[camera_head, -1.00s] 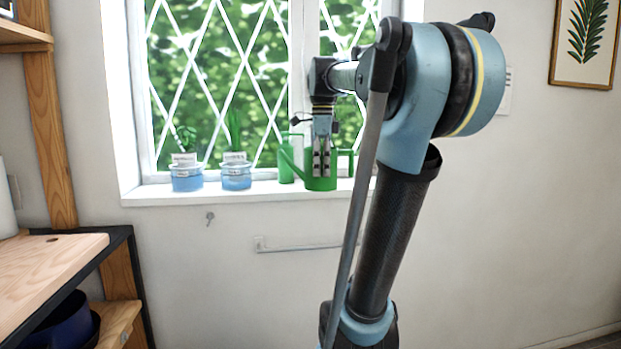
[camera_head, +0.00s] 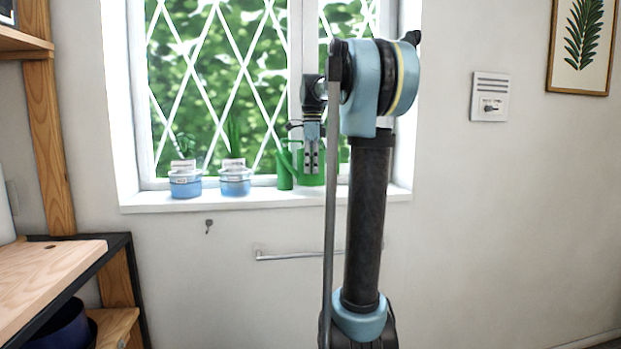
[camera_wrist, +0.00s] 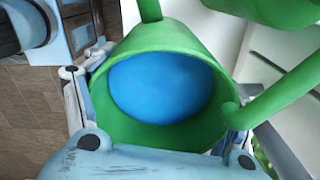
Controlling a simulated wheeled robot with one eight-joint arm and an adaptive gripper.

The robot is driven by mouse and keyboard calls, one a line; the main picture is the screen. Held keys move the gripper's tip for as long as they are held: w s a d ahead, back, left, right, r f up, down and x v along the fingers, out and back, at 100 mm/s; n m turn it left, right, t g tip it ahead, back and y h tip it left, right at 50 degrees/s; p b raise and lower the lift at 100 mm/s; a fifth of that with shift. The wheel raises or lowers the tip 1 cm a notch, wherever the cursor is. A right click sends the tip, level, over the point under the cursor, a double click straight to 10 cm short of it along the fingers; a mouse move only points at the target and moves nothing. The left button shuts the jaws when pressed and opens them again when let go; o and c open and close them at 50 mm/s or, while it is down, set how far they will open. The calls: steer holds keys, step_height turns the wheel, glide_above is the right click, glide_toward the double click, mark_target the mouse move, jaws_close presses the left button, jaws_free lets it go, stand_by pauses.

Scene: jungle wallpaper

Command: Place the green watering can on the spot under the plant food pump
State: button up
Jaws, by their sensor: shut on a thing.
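A green watering can (camera_head: 311,181) is at the windowsill, and my gripper (camera_head: 312,160) is over it. In the wrist view the can (camera_wrist: 120,125) is seen from above, with a round blue surface inside. My gripper's fingers lie on either side of it, and the gripper is shut on it. I cannot tell whether its base touches the sill. I cannot make out a plant food pump or a spot under one.
A slim green vessel (camera_head: 285,170) stands just left of the can. Two blue-and-white plant pots, left (camera_head: 186,184) and right (camera_head: 235,181), stand further left on the white windowsill (camera_head: 150,202). A wooden bench (camera_head: 45,275) is at lower left. My arm hides part of the sill.

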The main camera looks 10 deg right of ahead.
steer(key=shift+w+f, duration=0.1)
steer(key=shift+w, duration=0.55)
steer(key=shift+f, duration=1.65)
steer(key=o, duration=1.3)
steer(key=shift+f, duration=0.1)
steer(key=shift+o, duration=0.2)
step_height(320, 180, up, 12)
